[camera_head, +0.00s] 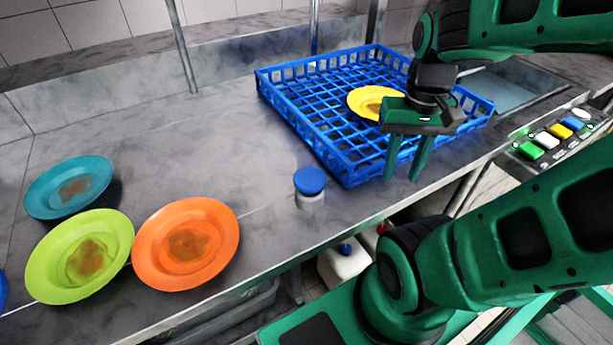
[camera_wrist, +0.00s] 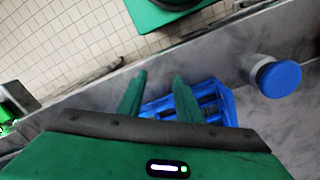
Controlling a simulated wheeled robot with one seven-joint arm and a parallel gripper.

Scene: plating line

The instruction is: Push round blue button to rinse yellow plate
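The round blue button (camera_head: 310,181) sits on a short pale post on the grey counter, just left of the blue rack. It also shows in the wrist view (camera_wrist: 278,79), to the right of my fingers. The yellow plate (camera_head: 364,99) lies in the blue rack (camera_head: 345,166), with a brown stain on it and partly hidden by my gripper. My gripper (camera_head: 405,178) points down near the rack's front right side, apart from the button and to its right. Its two fingers (camera_wrist: 158,92) are spread with nothing visible between them.
Stained teal (camera_head: 68,187), lime (camera_head: 80,257) and orange (camera_head: 187,243) plates lie on the counter at left. A panel with several coloured buttons (camera_head: 545,140) is at right. A white container (camera_head: 344,260) stands below the counter. Counter behind the blue button is clear.

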